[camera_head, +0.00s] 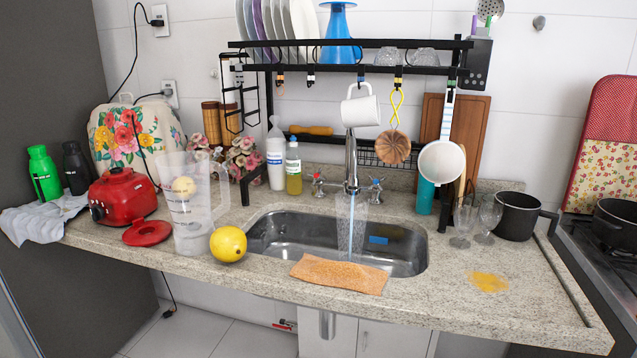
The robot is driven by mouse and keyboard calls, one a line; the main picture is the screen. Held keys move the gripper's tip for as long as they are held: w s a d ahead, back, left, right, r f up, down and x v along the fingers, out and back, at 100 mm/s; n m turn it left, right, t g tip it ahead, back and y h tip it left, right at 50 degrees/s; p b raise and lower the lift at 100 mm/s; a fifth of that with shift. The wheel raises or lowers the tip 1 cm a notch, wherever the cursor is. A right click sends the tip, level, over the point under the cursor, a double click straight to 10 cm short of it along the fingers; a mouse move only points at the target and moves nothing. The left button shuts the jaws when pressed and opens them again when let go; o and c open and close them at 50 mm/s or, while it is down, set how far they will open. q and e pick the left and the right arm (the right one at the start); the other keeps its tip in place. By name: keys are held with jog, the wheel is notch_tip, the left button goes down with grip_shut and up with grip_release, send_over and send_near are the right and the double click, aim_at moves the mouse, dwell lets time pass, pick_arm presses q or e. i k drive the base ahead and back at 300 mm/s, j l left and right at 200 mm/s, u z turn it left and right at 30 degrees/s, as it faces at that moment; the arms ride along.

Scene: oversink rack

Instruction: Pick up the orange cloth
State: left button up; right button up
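The orange cloth (339,273) lies flat on the front edge of the stone counter, just in front of the sink. Its front edge reaches the counter's front edge, and its back edge borders the basin. Nothing covers it. Neither of my grippers shows in the head view.
Water runs from the tap into a clear glass in the sink (405,241). A yellow lemon (228,244) and a clear blender jug (190,215) stand left of the cloth. A yellow spill (488,282) lies to the right. Wine glasses (488,218) and a dark pot (517,216) stand behind it.

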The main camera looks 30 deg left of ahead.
aim_at(361, 279)
jog(key=i+j+u, duration=0.1)
jog(key=j, duration=0.4)
jog(key=j+u, duration=0.1)
jog(key=j, duration=0.4)
jog(key=i+j+u, duration=0.1)
jog(key=j, duration=0.4)
jog(key=i, duration=0.1)
